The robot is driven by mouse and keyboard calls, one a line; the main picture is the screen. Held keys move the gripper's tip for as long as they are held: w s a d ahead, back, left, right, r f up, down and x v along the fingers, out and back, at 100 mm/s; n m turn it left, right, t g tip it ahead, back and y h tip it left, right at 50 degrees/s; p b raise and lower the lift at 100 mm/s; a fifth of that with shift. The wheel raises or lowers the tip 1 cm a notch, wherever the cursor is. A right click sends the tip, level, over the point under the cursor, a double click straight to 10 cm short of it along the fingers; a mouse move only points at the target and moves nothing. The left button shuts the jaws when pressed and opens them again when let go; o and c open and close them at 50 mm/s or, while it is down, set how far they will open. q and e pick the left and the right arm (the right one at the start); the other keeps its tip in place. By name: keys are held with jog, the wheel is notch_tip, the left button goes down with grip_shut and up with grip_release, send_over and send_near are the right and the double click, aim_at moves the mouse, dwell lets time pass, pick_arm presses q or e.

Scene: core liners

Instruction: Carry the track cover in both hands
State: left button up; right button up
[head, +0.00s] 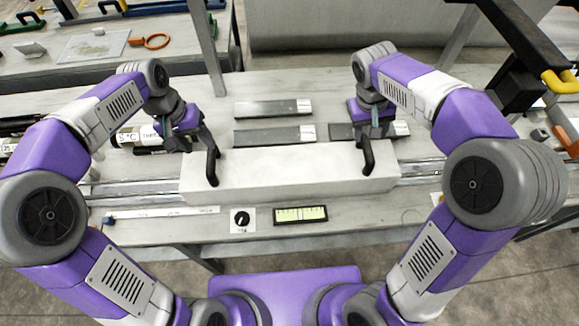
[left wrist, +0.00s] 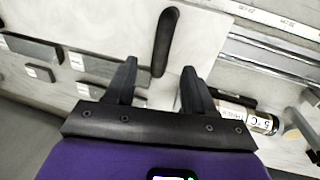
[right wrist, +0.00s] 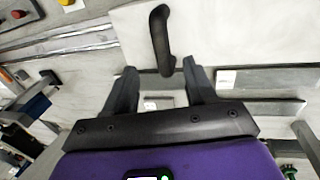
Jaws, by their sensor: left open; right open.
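The track cover (head: 290,172) is a long pale box lying across the metal rails on the bench, with a black handle near each end. My left gripper (head: 196,143) is open and empty just behind the left handle (head: 212,165). In the left wrist view that handle (left wrist: 165,42) lies ahead of the open fingers (left wrist: 159,68), its near end about level with the tips. My right gripper (head: 375,128) is open by the right handle (head: 368,156). In the right wrist view that handle (right wrist: 159,40) also reaches the gap between the fingers (right wrist: 160,68). Neither gripper visibly grips a handle.
Several dark flat bars (head: 273,108) with pale ends lie behind the cover. A black dial (head: 242,219) and a green display (head: 300,214) are at the bench front. Rails (head: 140,187) extend past both cover ends.

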aim_at(210, 157)
pick_arm(q)
jog(key=shift+w+f+b, duration=0.2)
jog(key=shift+f+b, duration=0.15)
jog(key=shift+f, duration=0.4)
pick_arm(e)
jog(key=shift+w+f, duration=0.2)
jog(key=shift+f, duration=0.6)
jog(key=shift+r, duration=0.1)
pick_arm(q)
jog(key=shift+d+f, duration=0.25)
jog(key=shift+f, duration=1)
jog(key=shift+d+f, duration=0.25)
jog(key=shift+f, duration=0.95)
jog(key=shift+d+f, duration=0.25)
jog(key=shift+f, duration=1)
pick_arm(e)
jog(key=shift+d+f, duration=0.25)
jog(key=shift+f, duration=1)
jog(key=shift+d+f, duration=0.25)
jog(key=shift+f, duration=1)
jog(key=shift+d+f, duration=0.25)
jog(key=shift+f, duration=1)
pick_arm(q)
jog(key=shift+c, duration=0.4)
pick_arm(e)
jog(key=shift+c, duration=0.5)
